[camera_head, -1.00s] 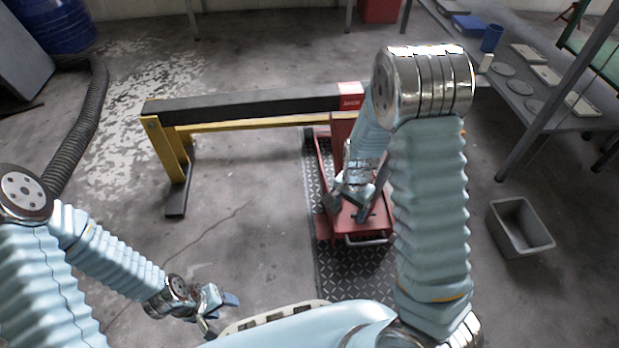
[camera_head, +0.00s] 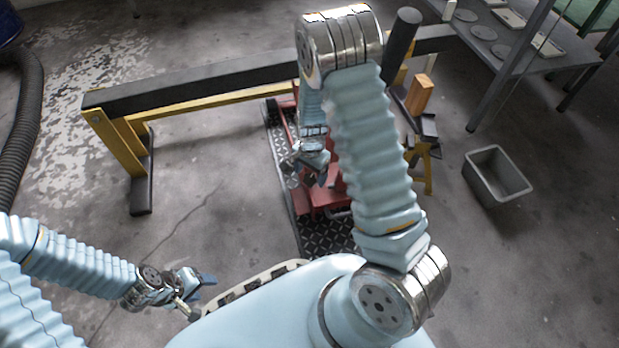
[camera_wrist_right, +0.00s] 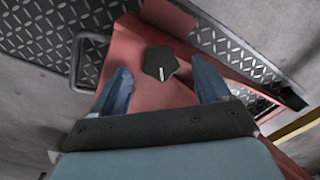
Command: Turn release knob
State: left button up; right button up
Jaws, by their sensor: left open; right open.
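The release knob (camera_wrist_right: 161,63) is a dark, lobed knob with a pale pointer mark. It sits on the red machine panel (camera_wrist_right: 150,105) in the right wrist view. My right gripper (camera_wrist_right: 161,88) is open, with one blue finger on each side of the knob in that view, apart from it. In the head view my right gripper (camera_head: 312,178) is over the red machine (camera_head: 322,205), and my arm hides much of it; the knob cannot be made out there. My left gripper (camera_head: 200,290) is open and empty at lower left, away from the machine.
A dark beam (camera_head: 190,85) on yellow legs runs behind the red machine. A grey bin (camera_head: 496,175) stands on the floor at right, near a workbench (camera_head: 490,55). A yellow stand (camera_head: 425,160) with an orange block is right of my arm.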

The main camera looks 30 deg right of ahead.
jog(key=shift+f, duration=1)
jog(key=shift+c, duration=0.2)
jog(key=c, duration=1)
